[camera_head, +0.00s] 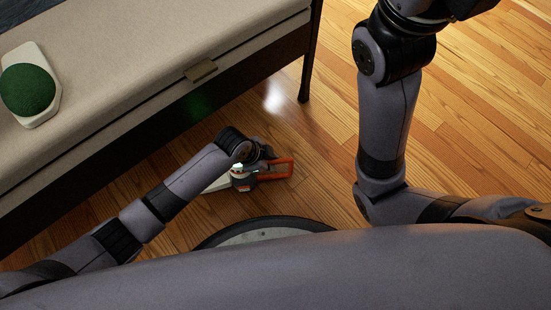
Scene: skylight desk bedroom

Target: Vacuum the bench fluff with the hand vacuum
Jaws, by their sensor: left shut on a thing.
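The hand vacuum (281,169) has an orange loop handle and a grey and white body, and shows low over the wood floor in front of the bench. My left gripper (250,168) is shut on it, and the wrist hides part of the body. The bench (150,62) has a beige padded top and a dark base, and lies above and left of the vacuum. I cannot make out loose fluff on its top. My right arm rises on the right, and its gripper is out of the picture.
A green rounded thing (28,89) sits on a white base (49,112) at the bench's left end. A small brown tab (201,71) is at the bench's front edge. A dark bench leg (306,75) stands at the right end. Wood floor (475,110) is open on the right.

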